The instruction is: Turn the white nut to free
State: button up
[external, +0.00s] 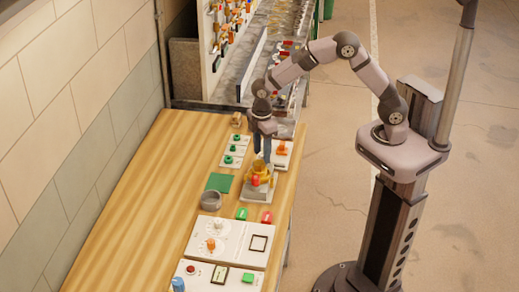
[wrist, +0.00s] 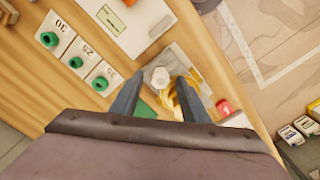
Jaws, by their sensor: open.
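The white nut (wrist: 160,76), a pale, roughly six-sided piece, shows in the wrist view by a yellow fitting (wrist: 188,84) on a grey plate (wrist: 179,54). My gripper (wrist: 157,82) is open, with its two dark fingers on either side of the nut in that picture. Whether they touch it or are still above it, I cannot tell. In the external view my gripper (external: 262,157) points down at the yellow fitting (external: 260,169), which has a red part (external: 255,181) on its near side. I cannot make out the nut there.
Small white plates with green knobs (external: 233,148) stand left of my gripper, and one with an orange knob (external: 281,149) stands right. A green square (external: 219,182), a grey ring (external: 210,200) and larger panels (external: 229,241) lie nearer. The wooden table's left side is clear.

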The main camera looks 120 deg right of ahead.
jog(key=shift+r+b, duration=0.9)
jog(key=shift+r, duration=2.5)
jog(key=s+a+f, duration=0.2)
jog(key=s+a, duration=0.3)
jog(key=a, duration=0.3)
jog(key=s+a+f, duration=0.2)
jog(key=s+a, duration=0.2)
jog(key=a, duration=0.5)
jog(key=s+a+f, duration=0.3)
jog(key=s+a, duration=0.2)
jog(key=a, duration=0.3)
notch_tip(320, 180, down, 32)
jog(key=b, duration=3.2)
jog(key=shift+a+r+n, duration=0.15)
jog(key=shift+r+n, duration=0.1)
jog(key=shift+n, duration=0.15)
